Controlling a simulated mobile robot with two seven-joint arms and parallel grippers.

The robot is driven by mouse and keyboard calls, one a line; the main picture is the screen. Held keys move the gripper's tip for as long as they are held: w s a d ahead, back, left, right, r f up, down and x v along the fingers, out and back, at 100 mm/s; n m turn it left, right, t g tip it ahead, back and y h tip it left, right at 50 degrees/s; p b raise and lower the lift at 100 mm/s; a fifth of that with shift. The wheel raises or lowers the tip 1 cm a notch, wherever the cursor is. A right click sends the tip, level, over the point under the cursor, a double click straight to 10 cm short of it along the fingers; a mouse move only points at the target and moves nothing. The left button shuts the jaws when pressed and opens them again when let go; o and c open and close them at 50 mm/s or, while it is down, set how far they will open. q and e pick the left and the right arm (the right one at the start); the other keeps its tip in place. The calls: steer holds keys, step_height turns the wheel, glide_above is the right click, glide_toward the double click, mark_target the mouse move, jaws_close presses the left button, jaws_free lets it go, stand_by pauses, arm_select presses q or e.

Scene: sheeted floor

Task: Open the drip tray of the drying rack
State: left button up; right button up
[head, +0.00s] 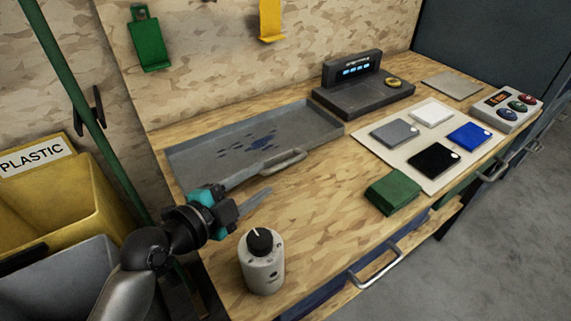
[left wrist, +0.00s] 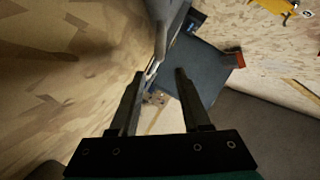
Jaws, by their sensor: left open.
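A shallow grey tray (head: 195,153) with dark blue spots on its floor lies on the wooden bench against the back wall. A grey bar handle (head: 283,162) sits on its front side. I cannot tell for sure that this is the drip tray, and no drying rack is clearly recognisable. My left gripper (head: 258,184) is in front of the tray, left of the handle, with its fingers pointing right. It is open and looks empty. In the left wrist view the two fingers (left wrist: 158,73) are apart, with a grey edge beyond them. My right gripper is not in view.
A white bottle-like device (head: 262,264) with a black knob stands close to my left gripper. A green block (head: 392,192), a pale board (head: 372,143) with several coloured squares and a black display device (head: 362,91) stand farther right. Yellow (head: 113,219) and grey bins are at left.

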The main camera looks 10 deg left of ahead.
mark_target(280, 168)
arm_select(q)
steer(key=b+x, duration=0.1)
steer(key=x, duration=0.6)
steer(key=shift+w+d+f, duration=0.1)
steer(key=shift+w+d, duration=0.05)
steer(key=shift+w, duration=0.15)
steer(key=shift+w+d+f+b, duration=0.15)
steer(key=shift+w+d+b, duration=0.15)
steer(key=shift+w, duration=0.3)
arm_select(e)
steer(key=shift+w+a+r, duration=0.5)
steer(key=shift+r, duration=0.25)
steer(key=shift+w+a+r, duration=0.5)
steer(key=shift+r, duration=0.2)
arm_select(q)
jaws_close()
